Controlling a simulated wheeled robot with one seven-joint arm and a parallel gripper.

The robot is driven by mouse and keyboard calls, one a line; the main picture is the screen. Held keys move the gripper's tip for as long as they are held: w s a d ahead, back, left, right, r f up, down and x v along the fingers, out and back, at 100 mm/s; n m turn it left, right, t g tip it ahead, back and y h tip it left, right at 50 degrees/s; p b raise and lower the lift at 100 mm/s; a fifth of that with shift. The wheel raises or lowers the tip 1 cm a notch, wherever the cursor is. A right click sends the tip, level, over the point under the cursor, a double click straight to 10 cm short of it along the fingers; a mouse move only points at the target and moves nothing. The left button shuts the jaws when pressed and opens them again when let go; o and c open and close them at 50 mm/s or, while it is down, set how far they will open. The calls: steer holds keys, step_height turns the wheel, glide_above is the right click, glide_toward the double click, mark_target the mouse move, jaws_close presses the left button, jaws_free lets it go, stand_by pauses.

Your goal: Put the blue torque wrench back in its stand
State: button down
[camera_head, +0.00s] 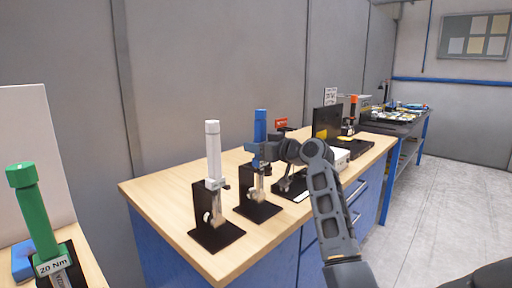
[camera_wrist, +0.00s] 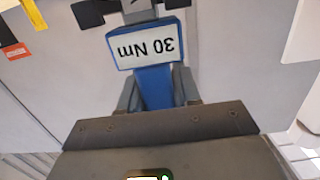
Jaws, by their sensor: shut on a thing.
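The blue torque wrench (camera_head: 260,124) is upright, its blue handle on top, above a black stand (camera_head: 258,211) on the wooden bench. My gripper (camera_head: 262,152) reaches in from the right and is shut on the blue handle. In the wrist view the handle (camera_wrist: 155,88) sits between my fingers (camera_wrist: 157,92), and its "30 Nm" label (camera_wrist: 147,45) reads upside down. Dark prongs (camera_wrist: 88,12) show beside the wrench's grey neck (camera_wrist: 138,8). I cannot tell whether the wrench rests in the stand or hangs just over it.
A white torque wrench (camera_head: 213,150) stands in its own black stand close on the left. A green wrench (camera_head: 36,212) labelled 20 Nm is at the near left. The bench front (camera_head: 215,262) is clear.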

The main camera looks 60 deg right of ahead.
steer(key=shift+f+b, duration=0.4)
steer(key=shift+b, duration=0.05)
stand_by(0.4)
steer(key=c, duration=0.8)
jaws_free()
steer(key=shift+o, duration=0.4)
steer(key=shift+f, duration=0.25)
steer(key=b+v, duration=0.1)
steer(key=v, duration=0.7)
steer(key=shift+r, duration=0.15)
